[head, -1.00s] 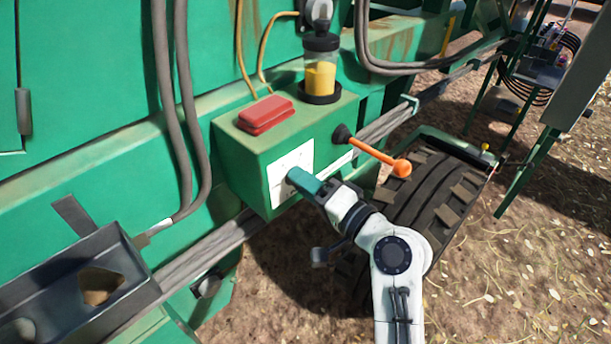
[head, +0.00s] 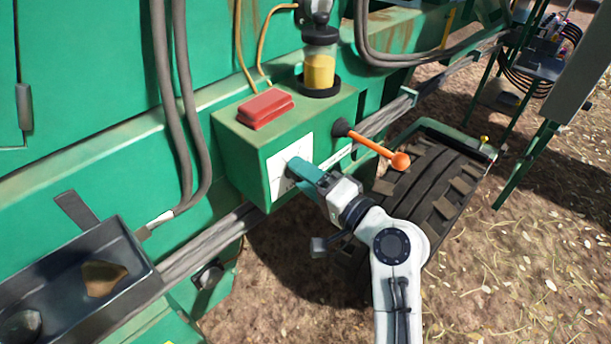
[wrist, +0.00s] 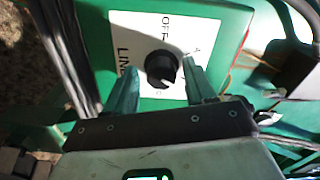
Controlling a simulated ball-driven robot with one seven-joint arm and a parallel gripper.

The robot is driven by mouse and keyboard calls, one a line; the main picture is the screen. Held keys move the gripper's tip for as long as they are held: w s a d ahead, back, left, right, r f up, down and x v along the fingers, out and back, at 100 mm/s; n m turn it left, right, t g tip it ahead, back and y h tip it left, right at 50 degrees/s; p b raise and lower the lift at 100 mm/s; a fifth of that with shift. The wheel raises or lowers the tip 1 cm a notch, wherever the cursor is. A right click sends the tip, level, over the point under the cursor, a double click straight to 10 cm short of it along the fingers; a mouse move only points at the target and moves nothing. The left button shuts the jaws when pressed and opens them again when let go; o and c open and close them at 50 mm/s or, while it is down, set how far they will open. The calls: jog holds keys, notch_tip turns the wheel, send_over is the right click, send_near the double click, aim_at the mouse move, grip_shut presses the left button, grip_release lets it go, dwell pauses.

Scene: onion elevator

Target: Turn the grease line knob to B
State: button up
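The grease line knob (wrist: 160,66) is a round black knob on a white label plate (wrist: 150,35) in the wrist view. The plate shows the lettering OFF, LINE and A; other marks are partly hidden or too small to read. I cannot tell for sure which mark the knob points at. My gripper (wrist: 161,72) has its two teal fingers apart, one on each side of the knob, with visible gaps. In the head view my gripper (head: 298,172) reaches the plate (head: 288,160) on the front of the green box, and its fingers hide the knob.
An orange-tipped lever (head: 375,147) sticks out of the box's right side, close above my arm. A red block (head: 266,108) and a yellow grease jar (head: 320,70) sit on the box. A tire (head: 430,195) lies to the right; a dark tray (head: 75,265) is lower left.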

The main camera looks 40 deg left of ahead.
jog(key=d, duration=0.3)
jog(key=d+b, duration=0.1)
jog(key=d, duration=0.3)
jog(key=s+d+b, duration=0.1)
jog(key=d, duration=0.2)
jog(key=shift+d, duration=0.35)
dwell(0.3)
jog(key=s+d+f+m+t+h, duration=0.1)
jog(key=s+d+f+t+h, duration=0.25)
jog(key=d+f+h, duration=1.1)
jog(key=s+d+f+g+h, duration=0.1)
jog(key=s+d+f, duration=0.3)
jog(key=d, duration=0.6)
jog(key=s+d+f+m+g+h, duration=0.1)
jog(key=s+d+f, duration=0.3)
jog(key=s+d, duration=0.5)
jog(key=s+d+f+g+h, duration=0.1)
jog(key=s+d+f+g, duration=0.1)
jog(key=s+d, duration=0.5)
jog(key=shift+s+d+f+h, duration=0.1)
jog(key=shift+d+f, duration=0.2)
jog(key=shift+d, duration=0.45)
jog(key=shift+s+d+f+h, duration=0.15)
jog(key=shift+d+f, duration=0.15)
jog(key=shift+d, duration=0.45)
jog(key=shift+d+f+h, duration=0.1)
jog(key=shift+d+f, duration=0.2)
jog(key=shift+d, duration=0.45)
